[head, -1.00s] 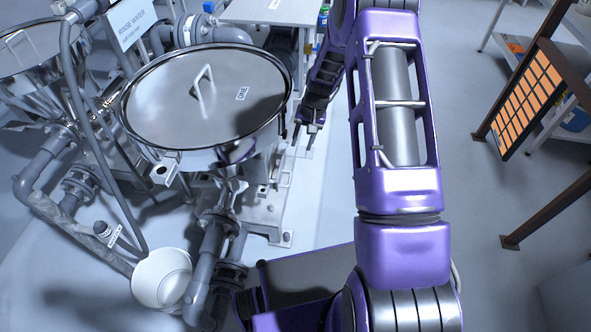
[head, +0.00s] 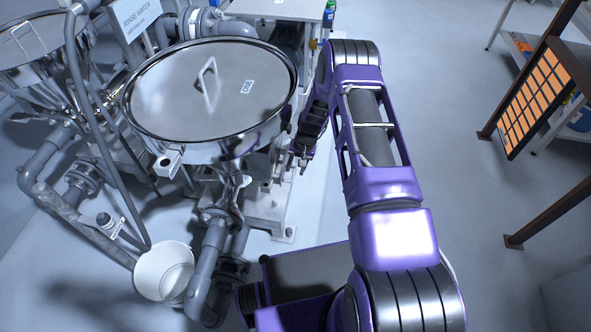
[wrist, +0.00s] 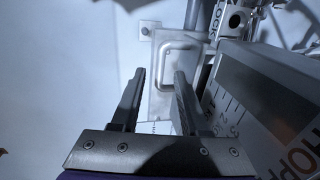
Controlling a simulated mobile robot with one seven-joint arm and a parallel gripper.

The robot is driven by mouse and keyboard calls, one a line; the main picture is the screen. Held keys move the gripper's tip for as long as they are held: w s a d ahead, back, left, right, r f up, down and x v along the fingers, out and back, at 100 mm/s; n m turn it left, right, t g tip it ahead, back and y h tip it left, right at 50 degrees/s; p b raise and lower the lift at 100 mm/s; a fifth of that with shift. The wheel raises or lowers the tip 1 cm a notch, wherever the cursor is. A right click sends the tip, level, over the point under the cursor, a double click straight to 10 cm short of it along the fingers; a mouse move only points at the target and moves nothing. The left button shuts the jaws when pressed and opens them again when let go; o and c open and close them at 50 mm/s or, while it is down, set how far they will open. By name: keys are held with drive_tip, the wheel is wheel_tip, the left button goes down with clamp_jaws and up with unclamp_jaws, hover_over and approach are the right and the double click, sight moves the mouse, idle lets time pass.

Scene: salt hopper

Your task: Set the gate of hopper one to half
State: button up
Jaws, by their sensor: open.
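Hopper one (head: 165,110) is a round steel vessel with a lid marked ONE in the head view. My gripper (head: 297,166) is low at its right side, partly in the arm's shadow. Beyond the fingertips is a metal plate (wrist: 158,105) with a rounded rectangular handle-like loop (wrist: 177,58). I cannot tell whether the fingers touch it. A scale with marks and digits (wrist: 225,110) lies to the right. The gate's setting cannot be read.
A grey panel lettered HOPP (wrist: 285,125) is close to the right finger. A white bucket (head: 165,272) and grey pipes (head: 212,250) stand below the hopper. A second hopper (head: 45,45) is at left. An orange-panelled rack (head: 535,95) is at right, with clear floor before it.

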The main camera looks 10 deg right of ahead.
drive_tip(key=shift+f, duration=0.55)
clamp_jaws()
idle(1.1)
